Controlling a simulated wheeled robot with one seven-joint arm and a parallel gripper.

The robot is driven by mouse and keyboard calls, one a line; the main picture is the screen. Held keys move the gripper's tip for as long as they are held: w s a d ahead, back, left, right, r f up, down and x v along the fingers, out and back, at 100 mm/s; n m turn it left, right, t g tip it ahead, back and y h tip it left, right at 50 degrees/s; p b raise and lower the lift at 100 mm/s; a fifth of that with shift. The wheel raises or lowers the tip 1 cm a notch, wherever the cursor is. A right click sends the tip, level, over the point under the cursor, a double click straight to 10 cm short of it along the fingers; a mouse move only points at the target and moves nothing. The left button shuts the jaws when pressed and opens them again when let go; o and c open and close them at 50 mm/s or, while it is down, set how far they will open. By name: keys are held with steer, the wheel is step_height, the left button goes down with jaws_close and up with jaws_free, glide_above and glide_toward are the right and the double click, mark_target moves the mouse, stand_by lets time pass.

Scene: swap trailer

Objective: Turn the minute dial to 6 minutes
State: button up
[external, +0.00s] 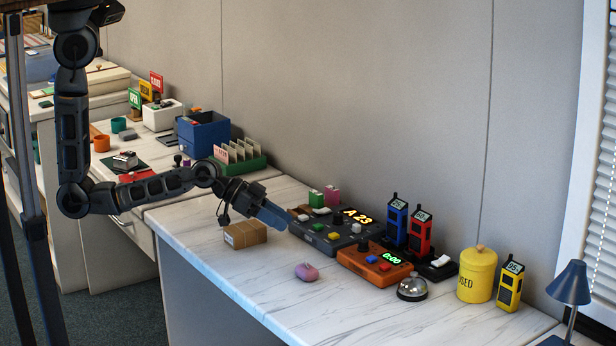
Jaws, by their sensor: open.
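An orange timer box (352,265) stands on the white marble counter and its green display reads 0:00. A small dark knob (363,246), which looks like the dial, sits at its upper left, with a blue button (371,260) and a red button (385,267) on its top. Any minute marks are too small to read. My gripper (280,221) is open, with nothing seen between its fingers. It is above the counter, left of the dark console and apart from the timer. The gap between its fingers is hard to see at this angle.
A dark console (330,239) showing A 23 stands behind the timer. Blue (396,222) and red (420,231) handsets are behind it, and a bell (412,288) is to its right.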

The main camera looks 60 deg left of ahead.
mark_target(363, 241)
steer(key=w+d+g, duration=0.1)
steer(key=w+d, duration=0.1)
steer(key=w+d+m+g+y, duration=0.1)
steer(key=w+d, duration=0.1)
steer(key=d, duration=0.1)
steer(key=w+d+f+y, duration=0.1)
steer(key=w+d, duration=0.1)
steer(key=shift+w+d+g+b, duration=0.3)
steer(key=shift+w+g, duration=0.1)
steer(key=w+d+r+y, duration=0.2)
steer(key=w+d+r+g+y, duration=0.1)
steer(key=w+d+r, duration=0.1)
steer(key=shift+w+d+r+g+y+b, duration=0.25)
steer(key=shift+d+g+y+b, duration=0.05)
steer(key=shift+y+b, duration=0.1)
steer(key=shift+y, duration=0.3)
steer(key=shift+w+d+x, duration=0.1)
steer(key=shift+d+x, duration=0.05)
steer(key=shift+x, duration=1.65)
steer(key=shift+w+d+x, duration=0.1)
steer(key=shift+x, duration=1.7)
steer(key=shift+r, duration=0.15)
steer(key=shift+c, duration=0.2)
jaws_close()
